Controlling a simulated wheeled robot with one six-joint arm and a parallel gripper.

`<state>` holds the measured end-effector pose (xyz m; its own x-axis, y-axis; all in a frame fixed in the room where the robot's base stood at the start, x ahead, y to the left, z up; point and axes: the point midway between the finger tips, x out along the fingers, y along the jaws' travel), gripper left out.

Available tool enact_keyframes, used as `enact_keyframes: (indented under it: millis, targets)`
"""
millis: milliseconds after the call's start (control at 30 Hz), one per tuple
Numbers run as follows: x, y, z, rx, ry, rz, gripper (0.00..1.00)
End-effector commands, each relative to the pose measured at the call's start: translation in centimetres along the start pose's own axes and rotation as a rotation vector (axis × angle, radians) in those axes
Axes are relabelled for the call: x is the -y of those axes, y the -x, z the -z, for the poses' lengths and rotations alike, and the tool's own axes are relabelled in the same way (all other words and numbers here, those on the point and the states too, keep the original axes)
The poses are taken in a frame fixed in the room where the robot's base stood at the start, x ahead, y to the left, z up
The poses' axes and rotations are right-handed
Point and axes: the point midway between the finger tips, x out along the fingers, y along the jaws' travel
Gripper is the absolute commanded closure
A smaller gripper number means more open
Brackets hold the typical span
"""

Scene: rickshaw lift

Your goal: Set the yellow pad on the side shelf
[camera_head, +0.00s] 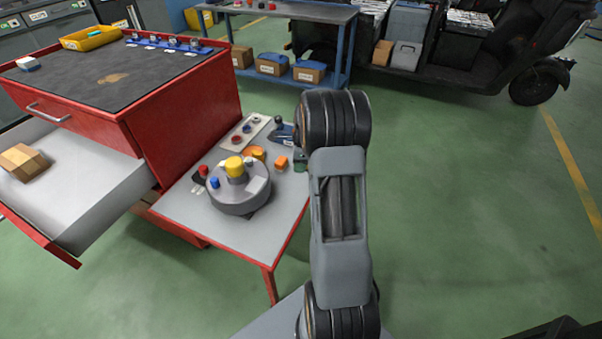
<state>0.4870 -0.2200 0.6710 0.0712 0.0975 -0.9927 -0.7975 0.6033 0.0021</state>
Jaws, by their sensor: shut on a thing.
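The side shelf (235,232) is a grey top with a red edge and red legs, joined to the right of the red cabinet. A round grey stand (238,203) sits on it. A yellow round piece (235,168) stands upright on the stand; I cannot tell whether it is the yellow pad. A red piece (202,171) and a blue piece (215,183) are beside it. My arm crosses the right side of the shelf, and my gripper and anything in it are not seen, hidden behind the arm or out of frame.
Behind the stand are an orange disc (255,153), an orange block (281,163) and a pale strip with knobs (246,131). The cabinet's drawer (75,200) is pulled open, with a cardboard box (22,162) inside.

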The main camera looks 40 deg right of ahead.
Motion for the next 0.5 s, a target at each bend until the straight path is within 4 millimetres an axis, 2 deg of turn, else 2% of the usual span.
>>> enact_keyframes:
  millis: [100,500]
  targets:
    - [1.2,-1.5,0.5,0.000,0.001,0.001,0.90]
    - [2.7,-3.3,1.1,0.000,0.000,0.001,0.90]
